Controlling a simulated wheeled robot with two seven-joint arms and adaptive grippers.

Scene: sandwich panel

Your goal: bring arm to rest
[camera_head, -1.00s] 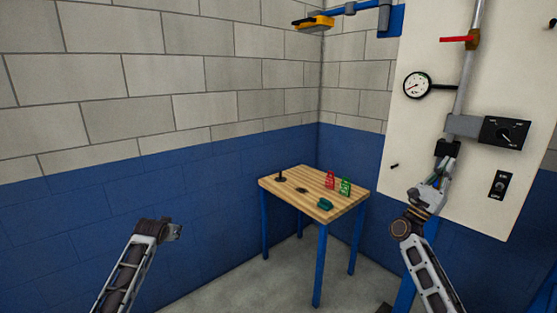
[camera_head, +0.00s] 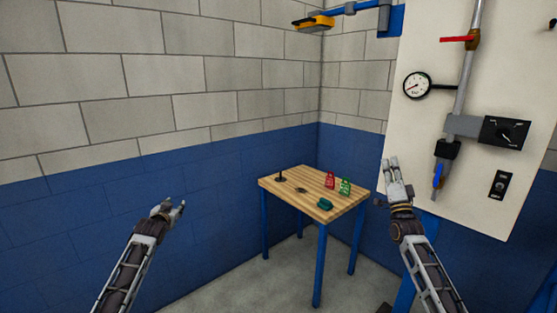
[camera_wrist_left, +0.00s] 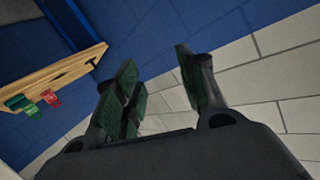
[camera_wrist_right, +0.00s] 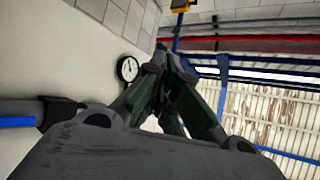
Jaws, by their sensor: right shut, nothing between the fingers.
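My left gripper (camera_head: 172,207) is raised in front of the blue lower wall, left of the table. In the left wrist view its fingers (camera_wrist_left: 160,92) stand apart with nothing between them, so it is open and empty. My right gripper (camera_head: 391,164) is raised in front of the left edge of the white panel, pointing up. In the right wrist view its fingers (camera_wrist_right: 162,80) come together at the tips with nothing held. Both grippers are clear of the table and the panel's fittings, as far as the views show.
A wooden table (camera_head: 290,188) with blue legs bears red (camera_head: 330,180) and green (camera_head: 345,186) tags, a teal item (camera_head: 324,204) and small dark pieces. The white panel (camera_head: 430,130) carries a gauge (camera_head: 417,86), a red-handled valve (camera_head: 460,39), a blue handle (camera_head: 438,176) and switches.

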